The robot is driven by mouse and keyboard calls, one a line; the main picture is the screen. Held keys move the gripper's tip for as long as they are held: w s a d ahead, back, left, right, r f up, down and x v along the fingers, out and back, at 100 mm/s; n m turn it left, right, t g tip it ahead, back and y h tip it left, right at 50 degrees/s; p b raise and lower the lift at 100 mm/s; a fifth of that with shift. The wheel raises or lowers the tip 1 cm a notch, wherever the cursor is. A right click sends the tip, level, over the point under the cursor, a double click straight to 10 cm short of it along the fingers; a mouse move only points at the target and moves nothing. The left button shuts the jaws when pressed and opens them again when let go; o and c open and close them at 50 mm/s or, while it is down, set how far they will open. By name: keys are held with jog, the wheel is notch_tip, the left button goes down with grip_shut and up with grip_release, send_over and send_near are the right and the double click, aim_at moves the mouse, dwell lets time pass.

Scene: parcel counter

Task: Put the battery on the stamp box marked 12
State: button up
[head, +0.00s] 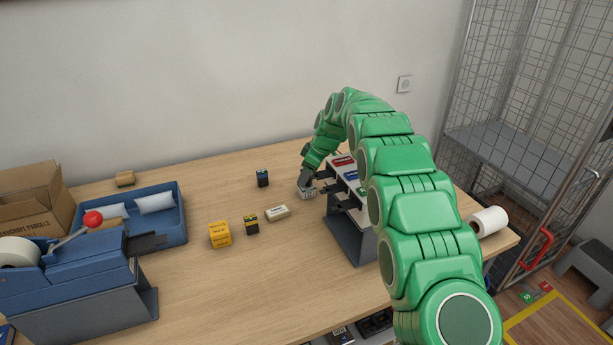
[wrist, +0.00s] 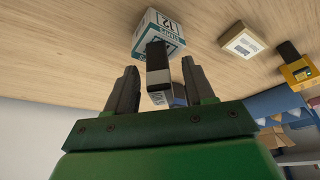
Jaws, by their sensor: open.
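The stamp box marked 12 (wrist: 172,24) is white and teal, close beyond my fingertips in the wrist view. In the head view the box (head: 307,194) sits on the counter under my gripper (head: 306,182). In the wrist view a black block (wrist: 158,64), which looks like the battery, lies between the fingers of my gripper (wrist: 158,72) and overlaps the box. It seems to stand on the box, but I cannot see the contact clearly. My gripper is open, with gaps visible on both sides of the block. The head view hides the block behind my fingers.
A dark blue-topped block (head: 262,178), a white block (head: 278,212), a dark yellow-topped block (head: 251,225) and a yellow box (head: 220,235) stand left of my gripper. A grey rack (head: 347,235) is close on its right. A blue tray (head: 176,230) is farther left.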

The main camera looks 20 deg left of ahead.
jog(key=r, duration=0.6)
jog(key=d+r, duration=0.1)
jog(key=r, duration=0.2)
